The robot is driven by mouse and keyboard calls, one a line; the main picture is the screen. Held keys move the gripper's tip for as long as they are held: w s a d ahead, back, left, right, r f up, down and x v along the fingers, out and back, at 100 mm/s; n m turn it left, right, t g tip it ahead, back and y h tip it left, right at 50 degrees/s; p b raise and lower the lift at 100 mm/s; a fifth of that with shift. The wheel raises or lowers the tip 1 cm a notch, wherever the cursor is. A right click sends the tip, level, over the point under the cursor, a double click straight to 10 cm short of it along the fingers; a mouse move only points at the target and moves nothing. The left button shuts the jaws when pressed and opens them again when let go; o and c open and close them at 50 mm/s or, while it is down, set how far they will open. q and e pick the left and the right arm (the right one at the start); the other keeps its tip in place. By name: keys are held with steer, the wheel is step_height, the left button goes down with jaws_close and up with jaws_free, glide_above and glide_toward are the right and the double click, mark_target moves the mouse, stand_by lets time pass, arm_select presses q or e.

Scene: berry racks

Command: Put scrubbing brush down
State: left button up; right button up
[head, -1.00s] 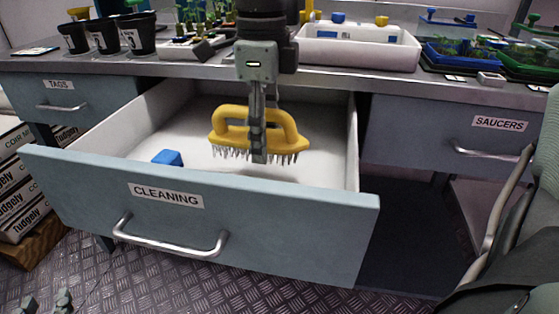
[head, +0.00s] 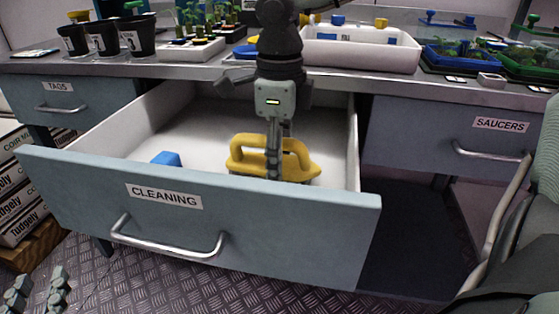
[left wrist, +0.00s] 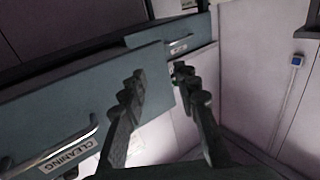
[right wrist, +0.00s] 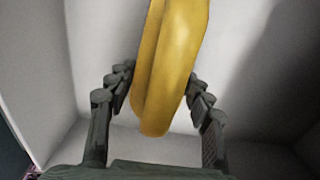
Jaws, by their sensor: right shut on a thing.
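The yellow scrubbing brush (head: 301,160) is inside the open drawer labelled CLEANING (head: 95,186). My right gripper (head: 273,160) comes down from above and is shut on the brush's handle. The yellow handle (right wrist: 170,70) sits between its fingers (right wrist: 158,85) in the right wrist view. The bristles are hidden behind the drawer front, so I cannot tell whether they touch the drawer floor. My left gripper (head: 37,288) is at the lower left, away from the brush. In the left wrist view its fingers (left wrist: 160,85) are apart and empty, in front of the drawer.
A blue block (head: 166,159) lies in the drawer, left of the brush. The counter (head: 350,78) above holds black pots (head: 104,38), a white bin (head: 360,55) and seedling trays (head: 463,55).

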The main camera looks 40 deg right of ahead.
steer(key=shift+f, duration=0.15)
steer(key=o, duration=1.2)
arm_select(q)
steer(key=r, duration=0.1)
steer(key=d+r+t, duration=0.1)
steer(key=shift+s+r+h, duration=0.1)
steer(key=shift+r+h, duration=0.2)
arm_select(e)
steer(key=shift+w+r+p, duration=0.1)
steer(key=shift+r+p, duration=0.25)
steer(key=shift+r, duration=0.15)
steer(key=r, duration=0.6)
steer(key=shift+d, duration=0.4)
arm_select(q)
steer(key=a+f+g+y, duration=0.2)
steer(key=a+f+g, duration=0.2)
steer(key=f, duration=0.4)
steer(key=shift+s+f+y, duration=0.15)
steer(key=shift+y, duration=0.15)
arm_select(e)
steer(key=shift+r, duration=0.4)
